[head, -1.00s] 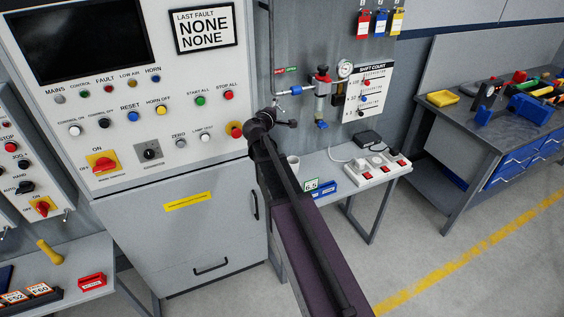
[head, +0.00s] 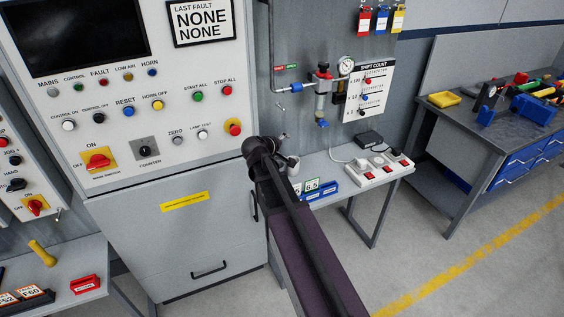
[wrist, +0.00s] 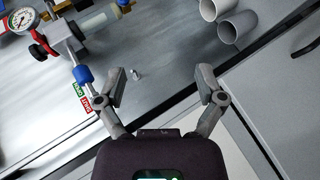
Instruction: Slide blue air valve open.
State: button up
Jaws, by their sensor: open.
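The blue air valve (wrist: 84,75) is a short blue sleeve on a thin pipe in the wrist view, left of my gripper (wrist: 164,82). A green label (wrist: 78,90) and a red label (wrist: 87,103) sit beside the pipe. The sleeve lies at the green label's end, toward the regulator. My gripper is open and empty, its fingers spread wide and apart from the valve. In the head view, both labels show above the pipe, the green one (head: 291,66) right of the red one (head: 279,68). My gripper there is below the pipe, partly hidden by my arm.
A pressure gauge (wrist: 20,20) and regulator (head: 322,92) stand on the pipe's right in the head view. A small peg (wrist: 136,73) juts from the panel. Grey cups (wrist: 238,25) stand near the gripper. A control cabinet (head: 150,235) fills the left.

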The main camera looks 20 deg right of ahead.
jog(key=shift+m+g+y, duration=0.6)
jog(key=shift+g, duration=0.1)
jog(key=shift+s+a+f+b, duration=0.35)
jog(key=shift+s+f, duration=0.35)
jog(key=shift+f, duration=0.2)
jog(key=shift+s+a+f+b, duration=0.2)
jog(key=shift+s+a+f, duration=0.1)
jog(key=shift+s+f, duration=0.5)
jog(key=s+a+f+m+g+y, duration=0.1)
jog(key=s+a+f+g+y, duration=0.2)
jog(key=s+a, duration=0.4)
jog(key=s+a+f+m+g+y, duration=0.2)
jog(key=s+a, duration=0.5)
jog(key=s, duration=0.5)
notch_tip(320, 180, down, 2)
jog(key=g+y, duration=0.1)
jog(key=y, duration=0.2)
jog(key=shift+a+f+m+y, duration=0.25)
jog(key=shift+a+m+y, duration=0.05)
jog(key=shift+a, duration=0.1)
jog(key=shift+w, duration=0.1)
